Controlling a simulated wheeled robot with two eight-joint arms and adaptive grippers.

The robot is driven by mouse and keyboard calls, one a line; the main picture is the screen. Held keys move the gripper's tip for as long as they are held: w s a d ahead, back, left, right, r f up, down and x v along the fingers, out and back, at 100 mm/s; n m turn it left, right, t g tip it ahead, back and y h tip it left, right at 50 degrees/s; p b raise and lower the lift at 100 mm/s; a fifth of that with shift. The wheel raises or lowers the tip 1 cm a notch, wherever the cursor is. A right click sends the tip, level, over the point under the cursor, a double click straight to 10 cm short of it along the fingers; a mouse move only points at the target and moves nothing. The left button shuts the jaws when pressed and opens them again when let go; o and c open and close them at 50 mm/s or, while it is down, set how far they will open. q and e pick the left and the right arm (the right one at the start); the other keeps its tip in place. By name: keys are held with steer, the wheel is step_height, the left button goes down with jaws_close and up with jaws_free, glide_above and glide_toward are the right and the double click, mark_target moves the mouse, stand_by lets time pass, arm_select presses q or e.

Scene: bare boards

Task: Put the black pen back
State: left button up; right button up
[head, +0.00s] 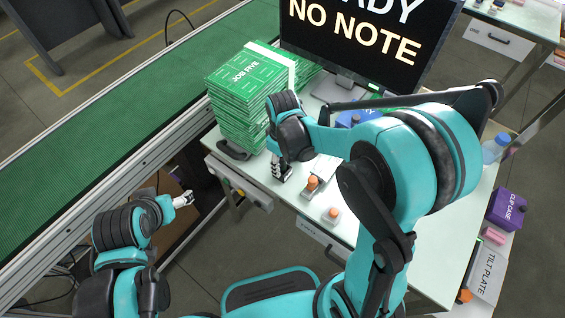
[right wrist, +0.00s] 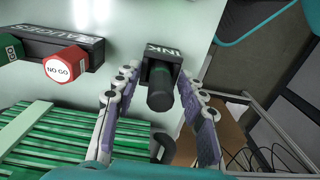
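In the right wrist view a dark cylinder (right wrist: 160,97), which looks like the black pen seen end-on, stands in or against a black block marked INK (right wrist: 166,48). I cannot tell how deep it sits. My right gripper (right wrist: 157,84) is open, with one finger on each side of the cylinder and gaps on both sides. In the head view my right gripper (head: 280,172) is low over the table's left part, and the pen is hidden there. My left gripper (head: 184,200) is off the table beside the conveyor; its fingers are too small to judge.
The wrist view shows a red NO GO gauge (right wrist: 66,67). A green conveyor (head: 100,135) runs along the left.

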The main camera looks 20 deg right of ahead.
steer(key=shift+r+p, duration=0.3)
step_height(320, 180, up, 11)
steer(key=p, duration=0.4)
steer(key=shift+s+d+r, duration=0.1)
steer(key=shift+s+r, duration=0.05)
steer(key=shift+r, duration=0.4)
steer(key=s+d+r+m+t, duration=0.2)
steer(key=s+m+t, duration=0.1)
steer(key=s, duration=0.2)
steer(key=s+d+r+m+t, duration=0.2)
steer(key=s+m+t, duration=0.2)
steer(key=s, duration=0.1)
steer(key=shift+d+m, duration=0.25)
steer(key=shift+m, duration=0.05)
steer(key=shift+f, duration=0.1)
